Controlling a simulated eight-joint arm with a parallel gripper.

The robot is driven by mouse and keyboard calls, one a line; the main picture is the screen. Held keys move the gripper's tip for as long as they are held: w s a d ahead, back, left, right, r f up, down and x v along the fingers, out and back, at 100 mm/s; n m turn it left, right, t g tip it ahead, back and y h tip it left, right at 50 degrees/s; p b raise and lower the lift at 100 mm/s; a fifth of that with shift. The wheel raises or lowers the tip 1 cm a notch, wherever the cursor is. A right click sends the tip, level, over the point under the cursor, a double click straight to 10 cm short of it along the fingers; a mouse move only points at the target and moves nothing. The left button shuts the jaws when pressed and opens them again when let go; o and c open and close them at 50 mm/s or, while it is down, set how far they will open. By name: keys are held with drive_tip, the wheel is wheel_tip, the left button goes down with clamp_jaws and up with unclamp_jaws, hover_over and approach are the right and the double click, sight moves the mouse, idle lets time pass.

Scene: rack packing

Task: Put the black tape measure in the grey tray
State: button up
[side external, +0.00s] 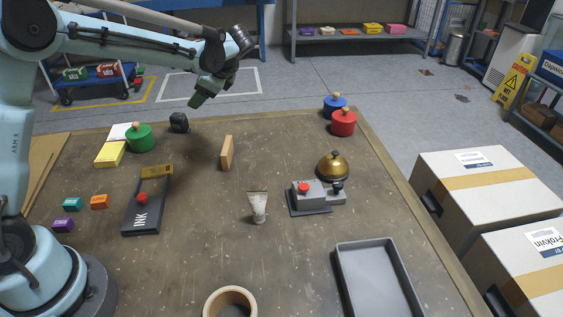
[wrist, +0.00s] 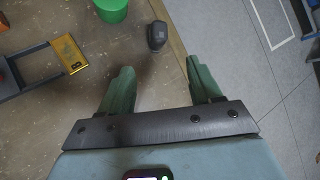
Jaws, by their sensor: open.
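The black tape measure (side external: 179,122) stands near the far edge of the table in the side view, just right of a green pot. It also shows in the wrist view (wrist: 157,37), near the table edge and ahead of my fingers. My gripper (side external: 197,100) is above the far table edge, to the right of the tape measure. In the wrist view its two green fingers (wrist: 158,80) are apart with nothing between them. The grey tray (side external: 343,267) lies empty at the front right of the table, cut off by the bottom of the picture.
The green pot (side external: 140,138) is close to the tape measure. A wooden block (side external: 227,153), a white tube (side external: 257,207), a grey device with a red button (side external: 318,194) and a gold bell (side external: 332,165) stand between the tape measure and the tray. A round wooden container (side external: 230,296) is at the front.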

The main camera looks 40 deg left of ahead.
drive_tip(key=s+d+n+t+h, duration=0.7)
drive_tip(key=s+d+n, duration=0.3)
drive_tip(key=s+d, duration=0.3)
drive_tip(key=s+h, duration=0.1)
drive_tip(key=s, duration=0.2)
drive_tip(key=shift+s+d+r+h, duration=0.3)
drive_tip(key=shift+s, duration=0.1)
drive_tip(key=shift+o, duration=0.3)
drive_tip(key=shift+s+d+f+n, duration=0.1)
drive_tip(key=shift+s+d+n, duration=0.05)
drive_tip(key=shift+n, duration=0.25)
drive_tip(key=o, duration=0.4)
drive_tip(key=shift+s+d+t, duration=0.1)
drive_tip(key=shift+d+t, duration=0.05)
drive_tip(key=shift+t, duration=0.15)
